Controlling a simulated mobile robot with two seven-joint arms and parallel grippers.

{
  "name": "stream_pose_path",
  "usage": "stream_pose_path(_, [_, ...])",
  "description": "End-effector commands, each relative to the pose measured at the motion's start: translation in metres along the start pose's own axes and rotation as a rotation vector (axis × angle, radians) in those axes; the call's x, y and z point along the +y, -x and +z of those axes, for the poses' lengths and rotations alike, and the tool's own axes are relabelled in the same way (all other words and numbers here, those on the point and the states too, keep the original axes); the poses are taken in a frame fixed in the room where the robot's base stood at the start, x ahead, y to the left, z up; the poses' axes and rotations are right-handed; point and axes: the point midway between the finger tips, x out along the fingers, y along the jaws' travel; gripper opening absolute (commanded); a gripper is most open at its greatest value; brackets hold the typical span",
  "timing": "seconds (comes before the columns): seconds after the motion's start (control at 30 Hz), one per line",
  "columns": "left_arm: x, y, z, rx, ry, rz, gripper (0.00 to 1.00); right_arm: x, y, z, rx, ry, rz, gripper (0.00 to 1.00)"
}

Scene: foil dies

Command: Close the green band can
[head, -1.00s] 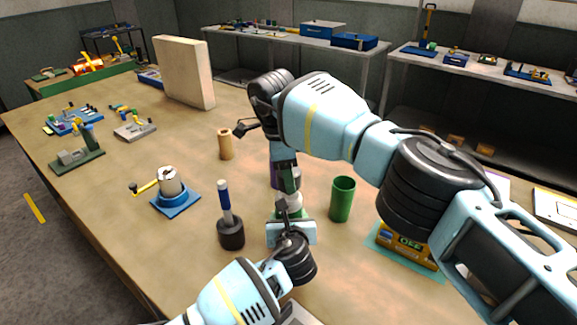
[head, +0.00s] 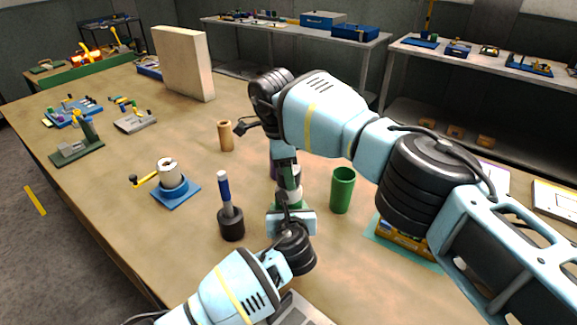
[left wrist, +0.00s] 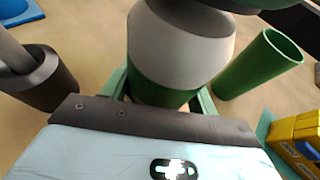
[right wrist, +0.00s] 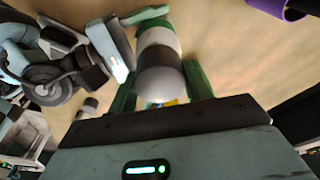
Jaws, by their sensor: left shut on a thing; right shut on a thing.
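The green band can is pale grey with a green band (left wrist: 165,96) round its lower part. It shows between my two grippers in the head view (head: 293,198). My left gripper (left wrist: 163,92) is shut on its green-banded part. My right gripper (right wrist: 160,82) comes from above and is shut on a piece with a dark grey ring (right wrist: 162,62) and a light grey rounded end, apparently the lid. This piece is in line with the can, against its pale part or very close to it. The fingers partly hide the joint, so I cannot tell whether it is seated.
A green cup (head: 342,190) stands close to the right of the can. A dark block with a blue-handled rod (head: 230,212) stands close to the left. A tan cylinder (head: 225,136) and a blue-based crank device (head: 175,188) are farther left. A yellow box (left wrist: 298,140) is at the right.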

Motion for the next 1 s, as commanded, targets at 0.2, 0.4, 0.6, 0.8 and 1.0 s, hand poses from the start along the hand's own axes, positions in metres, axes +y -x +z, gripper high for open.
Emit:
stream_pose_path(0.2, [0.0001,0.0,-0.0003,0.001,0.0,0.0,0.18,-0.0001,0.0003,-0.0002,0.0,0.0,0.0,0.29])
stream_pose_path(0.4, [0.0001,0.0,-0.0003,0.001,0.0,0.0,0.18,-0.0001,0.0001,-0.0002,0.0,0.0,0.0,0.29])
stream_pose_path(0.6, [0.0001,0.0,-0.0003,0.001,0.0,0.0,0.18,-0.0001,-0.0028,0.0002,0.0,0.0,0.0,0.29])
stream_pose_path(0.8, [0.0001,0.0,-0.0003,0.001,0.0,0.0,0.18,0.0,-0.0062,0.0009,0.0,0.0,0.001,0.29])
stream_pose_path(1.0, [0.0001,0.0,-0.0003,0.001,0.0,0.0,0.18,0.0001,-0.0095,0.0015,0.0,0.0,0.001,0.29])
